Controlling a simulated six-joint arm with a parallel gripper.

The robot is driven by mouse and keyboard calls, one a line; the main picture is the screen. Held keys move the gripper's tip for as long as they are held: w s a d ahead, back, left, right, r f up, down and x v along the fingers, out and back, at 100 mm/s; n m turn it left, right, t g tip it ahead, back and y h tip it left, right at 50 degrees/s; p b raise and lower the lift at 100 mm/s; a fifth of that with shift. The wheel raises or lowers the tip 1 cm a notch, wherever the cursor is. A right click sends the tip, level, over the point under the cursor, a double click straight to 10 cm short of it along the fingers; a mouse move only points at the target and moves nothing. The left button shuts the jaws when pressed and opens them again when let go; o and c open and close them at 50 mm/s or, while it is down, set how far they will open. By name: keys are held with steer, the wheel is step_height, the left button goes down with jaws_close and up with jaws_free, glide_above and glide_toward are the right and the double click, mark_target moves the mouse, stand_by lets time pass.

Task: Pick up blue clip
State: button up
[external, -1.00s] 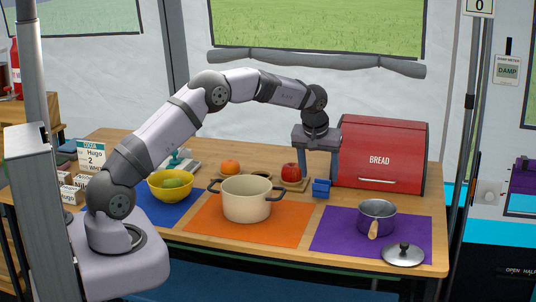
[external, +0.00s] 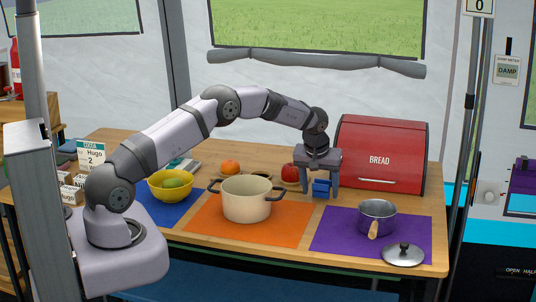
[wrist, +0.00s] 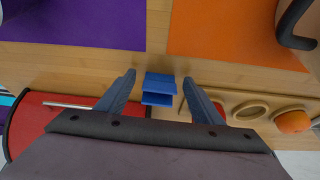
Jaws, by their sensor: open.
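The blue clip (external: 321,187) stands on the wooden table between the bread box and the pot. It also shows in the wrist view (wrist: 159,88), in the gap between my fingers. My gripper (external: 321,195) is open and points down, with one finger on each side of the clip. In the wrist view both fingers (wrist: 157,86) stand apart from the clip, with a gap on each side. The gripper hides part of the clip's top in the external view.
The red bread box (external: 381,153) stands close on the right. A cream pot (external: 246,199) on an orange mat (external: 200,222) is to the left. A red apple (external: 290,172) sits behind. A small saucepan (external: 377,217) and a lid (external: 403,254) are on or by the purple mat (external: 330,238).

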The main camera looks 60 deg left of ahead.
steer(key=c, duration=1.1)
steer(key=shift+r, duration=0.1)
step_height(320, 180, up, 10)
steer(key=shift+f, duration=0.1)
